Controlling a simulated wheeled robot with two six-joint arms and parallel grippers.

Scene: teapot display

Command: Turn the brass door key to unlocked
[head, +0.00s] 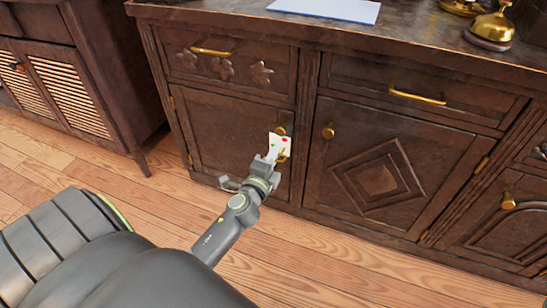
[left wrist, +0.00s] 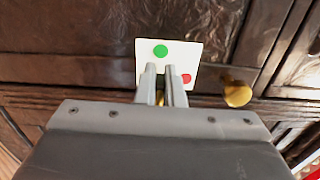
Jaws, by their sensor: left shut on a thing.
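A white plate (head: 285,138) with a green dot and a red dot is on the left cabinet door (head: 225,120). In the left wrist view the plate (left wrist: 180,50) has the green dot (left wrist: 161,51) at the top and the red dot (left wrist: 186,78) at the right. My left gripper (head: 272,155) is in front of the plate, shut on the brass key (left wrist: 160,97), of which a bit of brass shows between the fingers (left wrist: 163,75). The fingers hide most of the key, so its angle is hard to tell. My right gripper is not in view.
A round brass knob (left wrist: 237,93) sits close to the right of the plate. Another knob (head: 328,131) is on the neighbouring door. A brass bell (head: 492,27) and a white sheet (head: 325,10) are on the cabinet top. The wooden floor (head: 130,205) in front is clear.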

